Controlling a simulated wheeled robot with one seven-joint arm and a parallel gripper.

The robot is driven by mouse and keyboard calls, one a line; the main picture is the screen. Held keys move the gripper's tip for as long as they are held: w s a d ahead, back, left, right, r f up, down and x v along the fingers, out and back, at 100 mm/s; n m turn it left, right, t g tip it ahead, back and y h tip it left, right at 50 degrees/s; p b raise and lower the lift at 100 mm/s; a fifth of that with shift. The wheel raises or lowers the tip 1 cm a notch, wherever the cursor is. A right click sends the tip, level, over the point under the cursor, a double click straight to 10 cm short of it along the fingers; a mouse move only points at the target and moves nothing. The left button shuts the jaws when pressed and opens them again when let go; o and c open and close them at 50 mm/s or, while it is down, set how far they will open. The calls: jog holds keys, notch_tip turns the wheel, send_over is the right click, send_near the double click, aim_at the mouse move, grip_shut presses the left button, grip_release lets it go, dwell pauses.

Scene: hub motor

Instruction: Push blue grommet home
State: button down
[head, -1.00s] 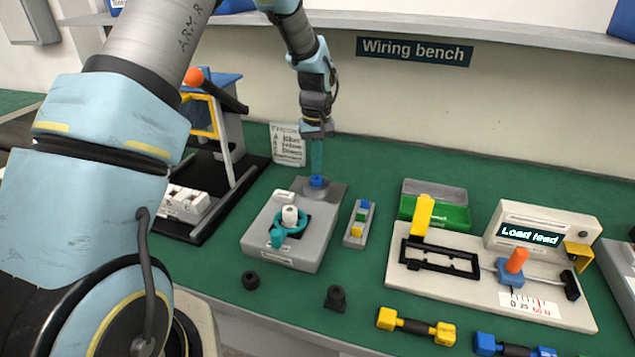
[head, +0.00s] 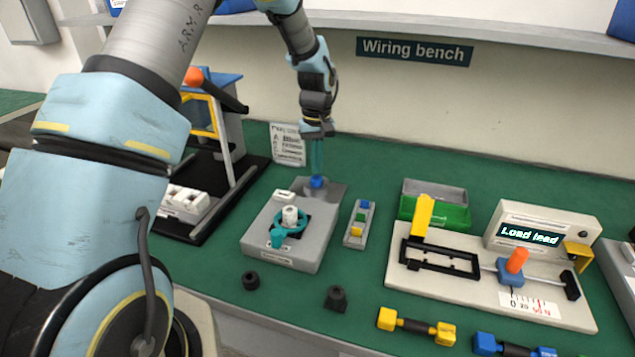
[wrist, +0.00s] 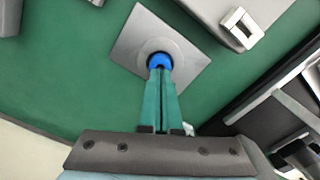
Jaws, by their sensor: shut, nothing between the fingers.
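The blue grommet (head: 317,182) sits at the grey metal plate (head: 333,190) behind the grey motor fixture. In the wrist view the blue grommet (wrist: 159,61) is at the middle of the square plate (wrist: 135,42), with a dark ring around it. My gripper (head: 317,172) points straight down over it, fingers together with nothing between them. In the wrist view the fingertips (wrist: 160,72) meet the grommet's near edge and hide part of it. They look in contact or very close. I cannot tell how deep the grommet sits in its hole.
The grey fixture (head: 258,243) with a teal clamp (head: 289,228) stands just in front of the plate. A small block with coloured pieces (head: 347,238) lies to its right. A black press stand (head: 215,212) is at left. A load tester (head: 450,290) stands at right.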

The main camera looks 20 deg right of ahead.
aim_at(317, 178)
jog(key=shift+f+b, duration=0.65)
jog(key=shift+f, duration=0.5)
dwell(0.7)
jog(key=shift+r, duration=0.1)
jog(key=shift+r+p, duration=2.4)
jog(key=shift+r, duration=1.05)
